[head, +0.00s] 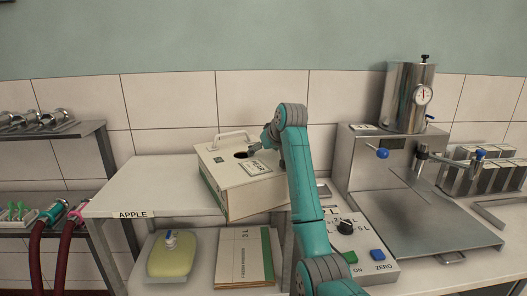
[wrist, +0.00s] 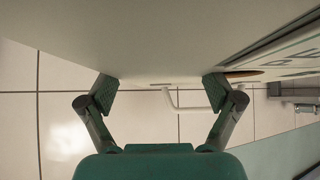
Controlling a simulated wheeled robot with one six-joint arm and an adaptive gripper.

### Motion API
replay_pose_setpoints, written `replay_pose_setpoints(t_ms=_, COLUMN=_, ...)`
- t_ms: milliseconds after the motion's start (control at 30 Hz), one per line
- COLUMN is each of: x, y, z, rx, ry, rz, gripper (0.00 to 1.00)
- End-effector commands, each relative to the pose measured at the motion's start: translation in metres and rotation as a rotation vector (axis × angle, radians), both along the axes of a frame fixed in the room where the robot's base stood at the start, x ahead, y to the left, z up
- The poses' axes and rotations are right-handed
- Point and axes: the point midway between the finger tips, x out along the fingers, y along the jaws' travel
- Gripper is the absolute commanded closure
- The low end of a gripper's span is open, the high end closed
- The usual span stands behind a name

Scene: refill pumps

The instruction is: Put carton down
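The carton (head: 240,187) is a cream box marked PEAR, with a white handle, a dark round hole and green at its lower edges. It sits at an angle at the right end of the shelf marked APPLE (head: 150,180), its lower front corner jutting past the front edge. I cannot tell whether its underside touches the shelf. My gripper (head: 272,150) is at its right rear side. In the wrist view, the fingers of my gripper (wrist: 160,92) are spread wide with the carton (wrist: 160,35) between them. The handle (wrist: 187,108) shows beyond. The contact is partly hidden.
Below are a yellow container (head: 171,256) and a flat carton (head: 245,258). Right are a control box (head: 362,247) with knob and buttons, and a steel filling machine (head: 408,97) with a gauge. Red hoses (head: 40,250) hang left. The shelf's left part is clear.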

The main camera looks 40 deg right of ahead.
Motion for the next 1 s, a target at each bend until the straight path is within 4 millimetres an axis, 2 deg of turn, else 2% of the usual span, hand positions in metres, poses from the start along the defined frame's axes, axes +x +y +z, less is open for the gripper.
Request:
replay_pose_setpoints(t_ms=467, x=-0.002, y=0.0, z=0.004, rx=0.0, ry=-0.001, rz=0.0, gripper=0.0)
replay_pose_setpoints(t_ms=567, x=-0.009, y=0.001, z=0.012, rx=-0.001, ry=-0.001, rz=-0.001, gripper=0.0)
replay_pose_setpoints(t_ms=1000, x=-0.066, y=0.013, z=0.071, rx=-0.001, ry=-0.003, rz=-0.001, gripper=0.0)
